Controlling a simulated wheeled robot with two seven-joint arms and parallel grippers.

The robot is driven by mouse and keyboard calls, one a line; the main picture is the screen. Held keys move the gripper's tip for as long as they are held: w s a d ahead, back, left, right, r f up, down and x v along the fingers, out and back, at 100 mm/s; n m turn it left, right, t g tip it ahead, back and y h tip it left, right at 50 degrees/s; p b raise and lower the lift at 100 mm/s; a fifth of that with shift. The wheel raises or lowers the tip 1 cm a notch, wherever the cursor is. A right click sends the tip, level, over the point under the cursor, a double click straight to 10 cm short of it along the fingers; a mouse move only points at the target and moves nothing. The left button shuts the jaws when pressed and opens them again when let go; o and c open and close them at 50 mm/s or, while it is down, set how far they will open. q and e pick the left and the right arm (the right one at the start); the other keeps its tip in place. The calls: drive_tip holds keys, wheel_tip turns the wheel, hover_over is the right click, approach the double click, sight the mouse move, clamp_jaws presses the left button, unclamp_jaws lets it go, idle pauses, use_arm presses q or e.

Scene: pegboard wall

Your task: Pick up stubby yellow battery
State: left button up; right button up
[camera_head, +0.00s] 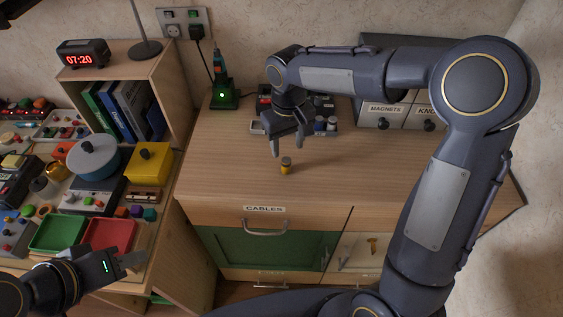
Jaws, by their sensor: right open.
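The stubby yellow battery (286,166) stands upright on the wooden cabinet top, with a dark upper end. My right gripper (286,148) hangs just above and behind it, fingers pointing down. Its fingers are apart with nothing seen between them, and I cannot tell whether one touches the battery. My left gripper (132,261) is low at the left, by the front of the side table. Its fingers are small and seen edge-on, so whether they are apart is unclear.
A tray (257,127) with small items stands behind my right gripper, partly hidden by it. A green-lit charger (223,97) stands left of it. Drawers labelled MAGNETS (384,113) stand at the back right. The cabinet top around the battery is clear. Red (108,234) and green trays (57,233) are near my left gripper.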

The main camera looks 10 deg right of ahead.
sight(286, 159)
drive_tip(key=f, duration=0.6)
drive_tip(key=shift+s+a+f, duration=0.1)
drive_tip(key=shift+s+a, duration=0.15)
drive_tip(key=shift+s, duration=0.15)
drive_tip(key=shift+c, duration=0.4)
clamp_jaws()
